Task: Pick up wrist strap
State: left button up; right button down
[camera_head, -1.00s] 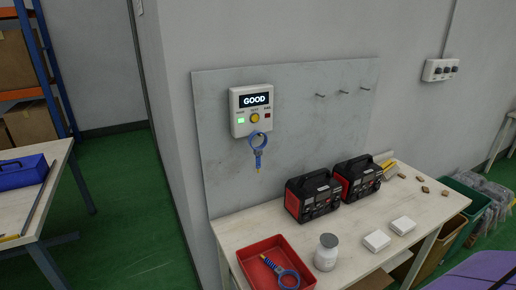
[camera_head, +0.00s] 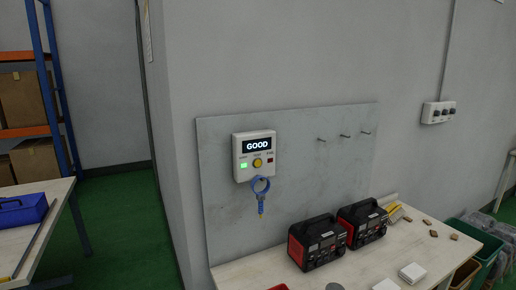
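A blue loop with a short tail, which looks like a wrist strap (camera_head: 261,186), hangs below a white tester box (camera_head: 241,160) on the grey wall panel. The tester's display reads GOOD, with a green light and a yellow button under it. Its tail hangs down clear of the table. A sliver of red at the bottom edge, on the wooden table (camera_head: 236,274), is the red tray (camera_head: 278,287); its contents are out of view. Neither of my grippers shows.
Two red and black power units (camera_head: 317,242) stand on the table, with small white boxes (camera_head: 412,272) and small brown pieces to their right. Bare hooks (camera_head: 345,135) are on the panel. A blue toolbox (camera_head: 22,210) sits on another table at left. Green floor (camera_head: 125,230) lies between the tables.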

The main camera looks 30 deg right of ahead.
aim_at(260, 196)
jog(key=i+j+z, duration=0.1)
jog(key=z, duration=0.35)
jog(key=i+j+z, duration=0.15)
jog(key=z, duration=0.3)
jog(key=j+z, duration=0.2)
jog(key=z, duration=0.25)
jog(key=i+j+z, duration=0.25)
jog(key=j, duration=0.25)
jog(key=j+z, duration=0.25)
jog(key=j, duration=0.3)
jog(key=j+z, duration=0.1)
jog(key=j, duration=1)
